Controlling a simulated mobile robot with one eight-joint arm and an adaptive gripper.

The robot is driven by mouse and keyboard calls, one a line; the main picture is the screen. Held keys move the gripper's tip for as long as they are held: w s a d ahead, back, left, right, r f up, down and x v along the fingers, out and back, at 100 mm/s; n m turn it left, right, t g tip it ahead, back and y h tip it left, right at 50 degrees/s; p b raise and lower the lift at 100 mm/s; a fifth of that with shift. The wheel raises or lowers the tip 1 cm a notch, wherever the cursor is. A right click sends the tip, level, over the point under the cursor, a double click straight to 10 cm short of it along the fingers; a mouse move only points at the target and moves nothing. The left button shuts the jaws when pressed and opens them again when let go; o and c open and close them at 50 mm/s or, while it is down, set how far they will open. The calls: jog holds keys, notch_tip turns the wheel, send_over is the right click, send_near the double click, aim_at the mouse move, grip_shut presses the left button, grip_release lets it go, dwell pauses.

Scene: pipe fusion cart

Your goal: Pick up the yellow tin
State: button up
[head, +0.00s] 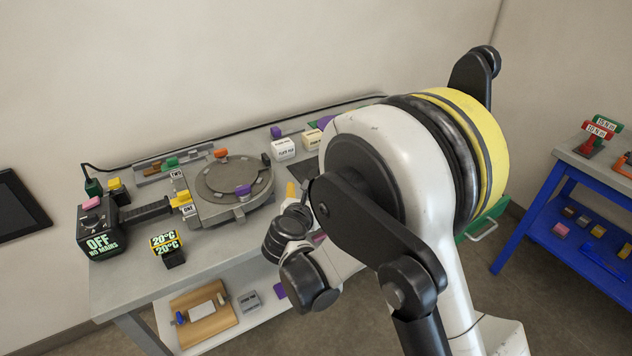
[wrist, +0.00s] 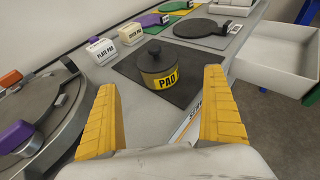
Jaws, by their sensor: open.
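The yellow tin (wrist: 158,72), with a dark lid and knob and a label reading PAD, stands upright on a dark square mat (wrist: 128,68) in the wrist view. My gripper (wrist: 161,84) is open, with its two yellow fingers spread apart in the foreground. The tin appears between the fingertips but farther off, and nothing is held. In the head view one yellow finger of my gripper (head: 291,191) shows above the bench. The tin is hidden behind my arm there.
A white plate pad box (wrist: 102,51) and a cover pad box (wrist: 130,33) stand behind the tin, to the left. A round clamp plate (wrist: 30,110) is at left. A black paddle (wrist: 195,28) lies beyond. An open white drawer (wrist: 275,60) juts out at right.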

jog(key=b+x, duration=0.1)
jog(key=x, duration=0.4)
jog(key=b+x, duration=0.2)
jog(key=x, duration=0.3)
jog(key=shift+w+a+r, duration=0.1)
jog(key=shift+w+r, duration=0.1)
jog(key=shift+w, duration=0.1)
jog(key=shift+r, duration=0.1)
jog(key=c, duration=1.3)
